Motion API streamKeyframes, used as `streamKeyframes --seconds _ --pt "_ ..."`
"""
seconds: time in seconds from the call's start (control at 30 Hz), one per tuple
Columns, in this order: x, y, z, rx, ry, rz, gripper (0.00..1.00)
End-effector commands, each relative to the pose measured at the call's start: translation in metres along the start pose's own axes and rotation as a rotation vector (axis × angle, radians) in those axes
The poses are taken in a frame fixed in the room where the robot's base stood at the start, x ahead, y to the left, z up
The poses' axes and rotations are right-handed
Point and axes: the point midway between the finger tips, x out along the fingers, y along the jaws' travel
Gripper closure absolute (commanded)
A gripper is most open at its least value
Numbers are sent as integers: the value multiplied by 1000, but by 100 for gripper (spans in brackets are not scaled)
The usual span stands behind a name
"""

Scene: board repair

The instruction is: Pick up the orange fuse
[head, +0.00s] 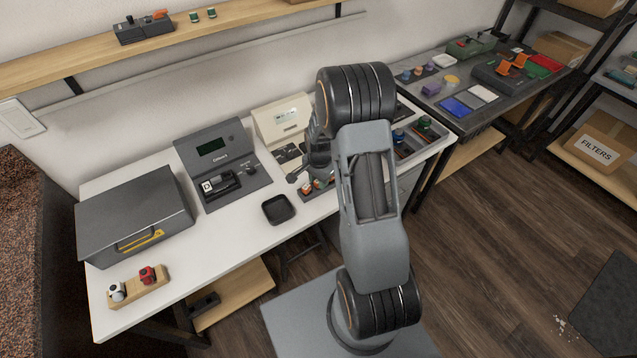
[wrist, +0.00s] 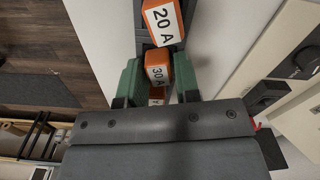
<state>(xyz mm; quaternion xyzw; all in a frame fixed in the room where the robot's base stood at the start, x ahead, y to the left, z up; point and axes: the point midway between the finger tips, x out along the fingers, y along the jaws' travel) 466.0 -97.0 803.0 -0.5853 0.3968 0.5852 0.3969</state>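A further orange piece shows partly behind the 30 A fuse. My gripper (wrist: 159,68) has its green fingers on either side of the 30 A fuse. I cannot tell whether they press on it or stand slightly apart. In the head view, orange fuses (head: 317,184) show small beside my gripper (head: 304,184), at the dark rack on the white bench.
On the white bench (head: 240,235) stand a black tray (head: 278,209), a grey tester (head: 222,165), a cream device (head: 283,120) and a grey case (head: 135,215). A wooden holder (head: 138,287) carries a red and a white piece.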

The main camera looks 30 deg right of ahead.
Motion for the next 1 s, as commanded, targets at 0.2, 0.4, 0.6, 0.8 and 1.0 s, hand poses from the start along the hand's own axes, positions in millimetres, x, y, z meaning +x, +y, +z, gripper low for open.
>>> streamKeyframes --seconds 0.2,0.4,0.6,0.8,1.0 --pt "0 0 0 0 0 0 91" --pt "0 0 0 0 0 0 100" --pt "-2 0 0 0 0 0 100" --pt "-16 0 0 0 2 -3 100" --pt "-50 13 7 0 3 -4 100"
